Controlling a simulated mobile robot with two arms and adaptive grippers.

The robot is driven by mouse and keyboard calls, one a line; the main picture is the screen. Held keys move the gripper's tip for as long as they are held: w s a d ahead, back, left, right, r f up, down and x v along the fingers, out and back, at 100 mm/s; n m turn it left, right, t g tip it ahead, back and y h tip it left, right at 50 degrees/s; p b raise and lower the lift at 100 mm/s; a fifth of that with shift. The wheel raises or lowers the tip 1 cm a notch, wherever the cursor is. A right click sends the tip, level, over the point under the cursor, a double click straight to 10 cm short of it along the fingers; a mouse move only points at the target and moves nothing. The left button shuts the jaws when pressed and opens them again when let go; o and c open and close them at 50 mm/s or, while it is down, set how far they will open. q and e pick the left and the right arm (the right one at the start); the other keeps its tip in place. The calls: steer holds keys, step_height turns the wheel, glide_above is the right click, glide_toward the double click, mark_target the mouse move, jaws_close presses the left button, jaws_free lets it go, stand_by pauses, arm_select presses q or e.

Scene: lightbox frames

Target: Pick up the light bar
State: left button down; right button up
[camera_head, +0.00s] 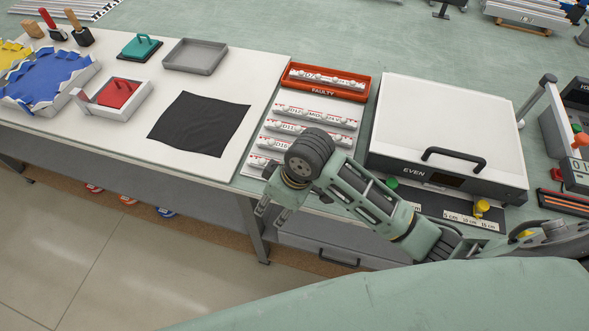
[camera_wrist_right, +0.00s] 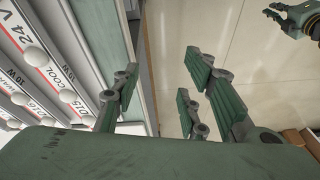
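Several white light bars with round bulbs and red markings lie in a row on a white board; the rearmost one (camera_head: 316,116) is in clear view. Another light bar (camera_head: 326,80) lies in the red FAULTY tray (camera_head: 325,92). My right gripper (camera_head: 270,212) points down by the table's front edge, near the front end of the row, and partly hides the nearer bars. In the right wrist view its fingers (camera_wrist_right: 158,88) are apart with nothing between them. Light bars (camera_wrist_right: 50,58) lie left of the fingers there. My left gripper (camera_wrist_right: 290,16) shows small at the top right; its finger opening is unclear.
A white box marked EVEN (camera_head: 447,125) stands right of the bars. A black cloth (camera_head: 200,124), a grey tray (camera_head: 195,56) and a white holder with a red block (camera_head: 118,95) are to the left. White table surface is clear around the cloth.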

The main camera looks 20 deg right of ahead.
steer(key=shift+n+g+h, duration=0.5)
steer(key=shift+n+h, duration=0.4)
steer(key=w+d+r, duration=0.1)
steer(key=w, duration=0.1)
steer(key=w+d+r, duration=0.1)
steer(key=w+r, duration=0.1)
steer(key=w+d+r, duration=0.1)
steer(key=w, duration=0.1)
steer(key=shift+w+d+r, duration=0.25)
steer(key=shift+g+h, duration=0.3)
steer(key=shift+h, duration=0.3)
steer(key=w+d+r, duration=0.1)
steer(key=d+r, duration=0.1)
steer(key=w+d+r, duration=0.2)
steer(key=shift+w+d, duration=0.1)
step_height(320, 180, down, 7)
steer(key=p, duration=0.3)
steer(key=shift+f, duration=0.35)
steer(key=shift+c, duration=0.4)
jaws_close()
